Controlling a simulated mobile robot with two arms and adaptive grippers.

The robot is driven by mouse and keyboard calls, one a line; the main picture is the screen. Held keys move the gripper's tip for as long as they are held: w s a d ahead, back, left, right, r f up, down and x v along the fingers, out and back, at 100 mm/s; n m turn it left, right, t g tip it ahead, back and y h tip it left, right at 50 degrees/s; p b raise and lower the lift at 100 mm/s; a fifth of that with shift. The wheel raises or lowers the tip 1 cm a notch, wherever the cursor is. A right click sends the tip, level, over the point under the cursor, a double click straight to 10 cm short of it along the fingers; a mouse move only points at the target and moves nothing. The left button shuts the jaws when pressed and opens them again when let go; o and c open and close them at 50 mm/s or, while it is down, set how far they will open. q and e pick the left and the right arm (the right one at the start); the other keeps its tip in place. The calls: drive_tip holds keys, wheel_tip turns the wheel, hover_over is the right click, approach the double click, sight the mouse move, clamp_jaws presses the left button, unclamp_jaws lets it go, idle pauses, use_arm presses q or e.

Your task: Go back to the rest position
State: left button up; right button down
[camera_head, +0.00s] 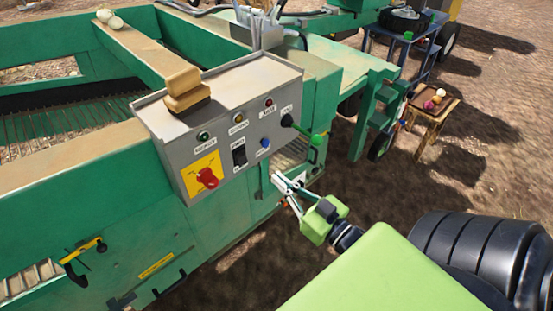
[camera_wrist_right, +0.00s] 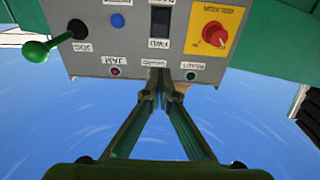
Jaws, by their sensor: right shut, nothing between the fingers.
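My right gripper (camera_head: 284,184) is in front of the lower right corner of a grey control box (camera_head: 225,105). Its fingers are shut with nothing between them. The box carries a red knob (camera_head: 208,178) on a yellow plate, a black switch (camera_head: 239,152), several small lights or buttons, and a lever with a green handle (camera_head: 317,139). I cannot tell whether the fingers touch the box. My left gripper is not in view.
The box is mounted on a large green machine (camera_head: 75,209). A tan block (camera_head: 186,89) lies on top of the box. Pale onions (camera_head: 110,18) lie on a beam. A wooden stool (camera_head: 433,113) with onions stands right on open soil, near a blue cart (camera_head: 413,54).

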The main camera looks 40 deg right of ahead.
idle(0.5)
drive_tip(key=s+f+g+h, duration=0.1)
drive_tip(key=s+f+g, duration=0.2)
drive_tip(key=f, duration=0.9)
drive_tip(key=s+f+g, duration=0.3)
drive_tip(key=f, duration=0.9)
drive_tip(key=s+f+g+h, duration=0.1)
drive_tip(key=s+f+g, duration=0.2)
drive_tip(key=f, duration=0.9)
drive_tip(key=s+a+f+g, duration=0.4)
drive_tip(key=s+f, duration=0.6)
drive_tip(key=s, duration=0.3)
drive_tip(key=s+a+f+n+g, duration=0.1)
drive_tip(key=s+a+f+g, duration=0.4)
drive_tip(key=s+f, duration=0.5)
drive_tip(key=s, duration=0.3)
drive_tip(key=shift+f, duration=0.15)
drive_tip(key=shift+s+a, duration=0.1)
